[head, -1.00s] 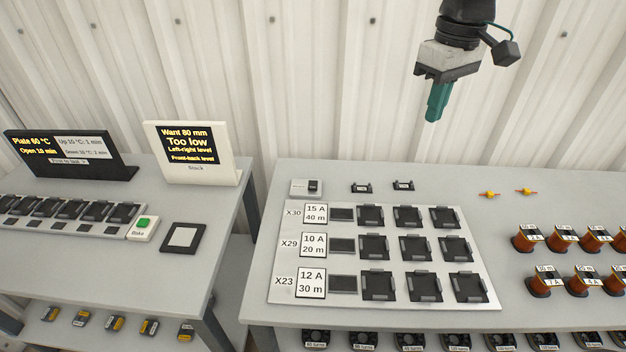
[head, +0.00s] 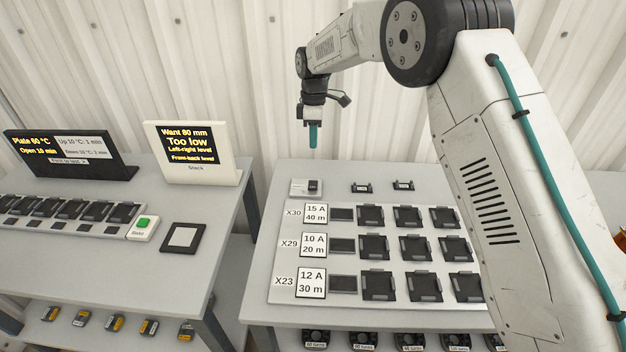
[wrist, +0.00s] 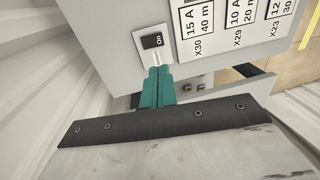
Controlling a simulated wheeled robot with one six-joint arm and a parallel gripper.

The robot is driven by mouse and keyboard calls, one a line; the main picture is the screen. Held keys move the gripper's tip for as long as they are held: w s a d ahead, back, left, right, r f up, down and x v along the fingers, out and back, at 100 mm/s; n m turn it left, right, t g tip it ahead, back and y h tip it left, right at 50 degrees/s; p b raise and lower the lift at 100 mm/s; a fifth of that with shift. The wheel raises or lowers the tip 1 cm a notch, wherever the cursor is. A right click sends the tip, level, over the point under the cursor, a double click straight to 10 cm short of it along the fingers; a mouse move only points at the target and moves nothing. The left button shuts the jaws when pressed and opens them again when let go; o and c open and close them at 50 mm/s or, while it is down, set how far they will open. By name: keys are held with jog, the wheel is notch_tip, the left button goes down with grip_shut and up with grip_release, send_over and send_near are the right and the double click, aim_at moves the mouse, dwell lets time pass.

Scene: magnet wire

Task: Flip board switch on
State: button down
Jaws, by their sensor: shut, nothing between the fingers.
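The board switch (head: 314,187) is a dark rocker on a small light plate at the back left of the right table, behind the board (head: 385,298). In the wrist view the switch (wrist: 153,42) shows a black part marked "On" and a white part beside it. My gripper (head: 313,146) is above the switch, pointing down, with its teal fingers together and empty. In the wrist view the fingertips (wrist: 157,72) overlap the near end of the switch plate. I cannot tell whether they touch it.
The board carries rows of black sockets and labels X30, X29 and X23. Two small black parts (head: 362,187) lie right of the switch. The left table (head: 100,265) holds a white "Too low" display (head: 192,150). My arm hides the right table's right side.

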aim_at(313, 188)
jog(key=f, duration=0.4)
jog(key=s+f, duration=0.1)
jog(key=f, duration=0.4)
jog(key=s+f, duration=0.1)
jog(key=f, duration=0.4)
jog(key=shift+r, duration=0.1)
